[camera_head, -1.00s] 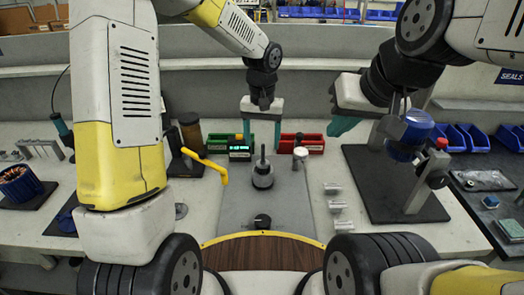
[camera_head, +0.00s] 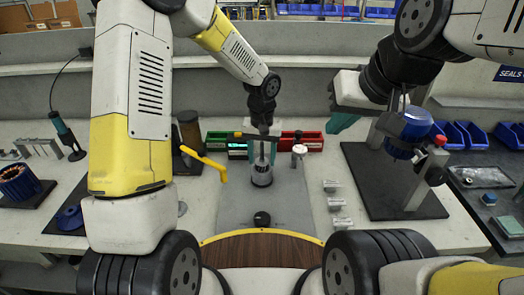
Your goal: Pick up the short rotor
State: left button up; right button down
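Three small silver cylindrical parts lie in a column right of the centre mat: a far one (camera_head: 331,186), a middle one (camera_head: 335,204) and a near one (camera_head: 342,222). I cannot tell whether one is the short rotor. A grey round part (camera_head: 262,178) with an upright shaft stands on the grey mat (camera_head: 240,205). My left gripper (camera_head: 262,160) points down over it, open, with its teal fingers on either side of the shaft. I cannot see whether they touch it. My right gripper (camera_head: 342,122) hangs right of the mat, apart from these parts; its opening is hidden.
A green bin (camera_head: 217,138) and a red bin (camera_head: 313,143) stand behind the mat. A yellow handle (camera_head: 207,164) reaches over the mat's left side. A black plate (camera_head: 370,180) with a stand is at right. A black knob (camera_head: 262,219) sits on the mat's front.

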pick_arm(q)
grip_shut()
notch_tip(320, 180, up, 10)
jog(key=shift+r, duration=0.1)
dwell(0.5)
